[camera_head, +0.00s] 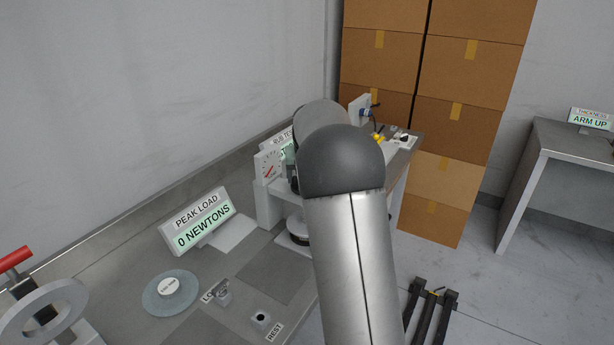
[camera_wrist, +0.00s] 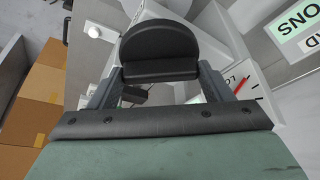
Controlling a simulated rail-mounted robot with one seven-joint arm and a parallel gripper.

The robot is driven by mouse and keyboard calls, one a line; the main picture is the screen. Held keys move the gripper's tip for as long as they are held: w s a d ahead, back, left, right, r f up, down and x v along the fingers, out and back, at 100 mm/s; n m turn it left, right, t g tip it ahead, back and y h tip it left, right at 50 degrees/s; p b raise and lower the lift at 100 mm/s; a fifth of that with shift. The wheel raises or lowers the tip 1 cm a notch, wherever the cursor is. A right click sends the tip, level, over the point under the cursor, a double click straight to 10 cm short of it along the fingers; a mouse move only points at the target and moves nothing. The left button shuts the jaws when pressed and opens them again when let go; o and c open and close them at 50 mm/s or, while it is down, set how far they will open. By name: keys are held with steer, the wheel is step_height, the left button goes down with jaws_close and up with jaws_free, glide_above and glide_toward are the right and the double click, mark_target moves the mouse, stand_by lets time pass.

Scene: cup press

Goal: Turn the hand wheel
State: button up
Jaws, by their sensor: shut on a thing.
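My gripper (camera_wrist: 160,77) shows in the wrist view, its two fingers on either side of a dark half-round thing (camera_wrist: 160,42). It is shut on that thing; I cannot tell whether this is part of the hand wheel. A grey ring (camera_head: 72,292) that looks like a hand wheel stands at the lower left of the head view, cut off by the edge and well apart from my arm.
The peak load display (camera_head: 197,222) reads 0 newtons. A dial (camera_head: 268,166) with a red needle stands beside my arm. A round disc (camera_head: 171,292) lies on the bench (camera_head: 120,262). Stacked cartons (camera_head: 470,95) stand behind; a second table (camera_head: 575,150) is at right.

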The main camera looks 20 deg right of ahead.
steer(key=shift+w+a+r+m+g+h, duration=0.1)
steer(key=shift+m+g+h, duration=0.2)
steer(key=shift+m, duration=0.7)
steer(key=shift+m+g+h, duration=0.1)
steer(key=shift+m+h, duration=0.3)
steer(key=shift+m, duration=0.6)
steer(key=o, duration=1)
steer(key=b+v, duration=0.1)
steer(key=v, duration=1.6)
steer(key=shift+w+a+r, duration=0.1)
steer(key=shift+r, duration=0.1)
